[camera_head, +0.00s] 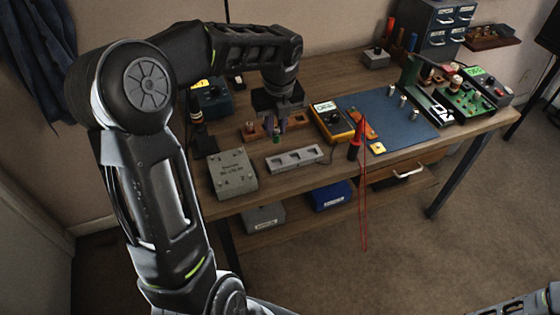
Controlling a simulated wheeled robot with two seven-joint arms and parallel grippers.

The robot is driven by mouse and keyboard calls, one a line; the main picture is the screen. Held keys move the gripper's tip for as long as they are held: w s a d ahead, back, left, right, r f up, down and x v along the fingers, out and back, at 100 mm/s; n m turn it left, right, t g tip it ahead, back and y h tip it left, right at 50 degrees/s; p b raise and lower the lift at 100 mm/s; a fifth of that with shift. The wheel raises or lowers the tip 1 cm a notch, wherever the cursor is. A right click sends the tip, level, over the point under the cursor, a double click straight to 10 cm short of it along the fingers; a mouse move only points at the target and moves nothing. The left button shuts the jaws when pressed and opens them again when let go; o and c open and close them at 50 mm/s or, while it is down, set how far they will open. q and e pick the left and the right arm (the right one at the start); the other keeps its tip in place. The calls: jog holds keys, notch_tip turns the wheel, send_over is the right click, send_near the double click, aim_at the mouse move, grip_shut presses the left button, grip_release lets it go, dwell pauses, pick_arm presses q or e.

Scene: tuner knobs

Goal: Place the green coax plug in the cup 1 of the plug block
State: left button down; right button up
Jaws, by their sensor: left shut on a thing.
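My left gripper (277,124) points down over the back left of the bench, shut on a small green plug (277,138). The plug is small here, and I cannot tell whether its lower end touches anything. A low wooden block (262,133) with a brass-coloured piece at its left lies right at the gripper, partly hidden by it. A light grey block (295,158) with a row of square recesses lies just in front. I cannot tell for sure which of the two is the plug block, and no cup numbers are readable. My right gripper is out of view.
A grey metal box (233,173) stands front left. A yellow multimeter (331,121) and a blue mat (405,125) with metal posts lie to the right. A red probe (356,140) hangs its lead over the front edge. A green circuit board (468,100) is far right.

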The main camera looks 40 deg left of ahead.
pick_arm(q)
send_over(276, 163)
jog(key=shift+s+d+f, duration=0.1)
jog(key=shift+f, duration=1.5)
jog(key=shift+s+d+f, duration=0.1)
jog(key=shift+f, duration=1.5)
jog(key=shift+f+p, duration=0.3)
jog(key=shift+f, duration=1.55)
jog(key=shift+f, duration=0.1)
jog(key=c, duration=1.3)
grip_release()
jog(key=r, duration=0.4)
jog(key=d+r, duration=0.1)
jog(key=r, duration=0.3)
jog(key=s+r, duration=0.1)
jog(key=r, duration=0.3)
jog(key=shift+d, duration=0.25)
